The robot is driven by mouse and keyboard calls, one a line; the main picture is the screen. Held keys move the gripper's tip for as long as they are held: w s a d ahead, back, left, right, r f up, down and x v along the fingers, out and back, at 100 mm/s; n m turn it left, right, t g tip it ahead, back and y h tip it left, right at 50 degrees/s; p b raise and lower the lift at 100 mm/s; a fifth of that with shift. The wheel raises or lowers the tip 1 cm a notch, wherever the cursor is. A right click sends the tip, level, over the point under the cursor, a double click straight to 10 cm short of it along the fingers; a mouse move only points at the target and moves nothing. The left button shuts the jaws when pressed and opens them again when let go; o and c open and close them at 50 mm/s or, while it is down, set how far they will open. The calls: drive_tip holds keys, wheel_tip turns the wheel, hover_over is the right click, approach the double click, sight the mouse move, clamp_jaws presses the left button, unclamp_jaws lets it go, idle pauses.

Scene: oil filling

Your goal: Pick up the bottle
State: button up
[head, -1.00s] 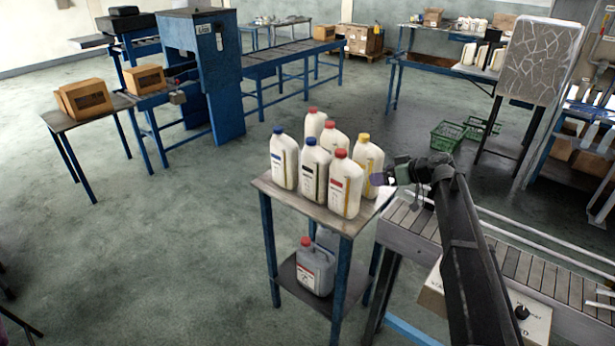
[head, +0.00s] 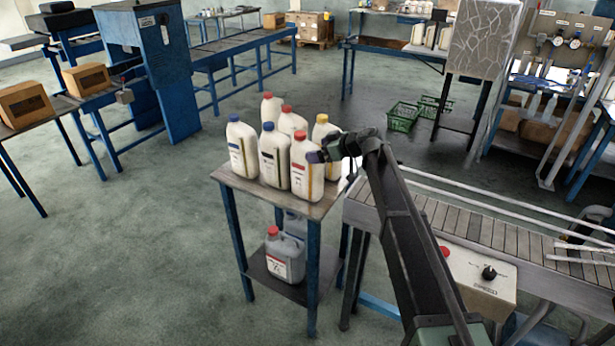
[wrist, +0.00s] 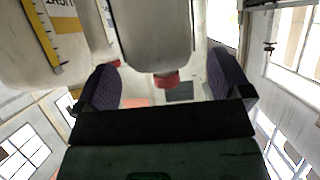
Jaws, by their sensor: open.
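White bottles with red, blue and yellow caps stand upright, close together, on a small blue-legged table (head: 235,175). The front red-capped bottle (head: 306,178) is at the group's right front corner. My gripper (head: 315,157) is at its upper right side, below the cap. In the wrist view a red-capped white bottle (wrist: 155,35) appears upside down between the two purple finger pads of my open gripper (wrist: 163,62). Whether a pad touches it cannot be told. Another bottle (wrist: 35,45) with a yellow-striped label is close to the left finger.
The yellow-capped bottle (head: 321,130) stands right behind my gripper. A grey red-capped canister (head: 284,258) is on the lower shelf. A slatted conveyor (head: 480,225) runs to the right, with a control box (head: 480,280) at its side. Floor to the left is clear.

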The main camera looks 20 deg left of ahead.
sight(311, 148)
drive_tip(key=b+x, duration=0.1)
drive_tip(key=x, duration=0.2)
drive_tip(key=shift+a+f, duration=0.15)
drive_tip(key=shift+a, duration=0.15)
drive_tip(key=shift+d, duration=0.1)
drive_tip(key=shift+c, duration=0.5)
clamp_jaws()
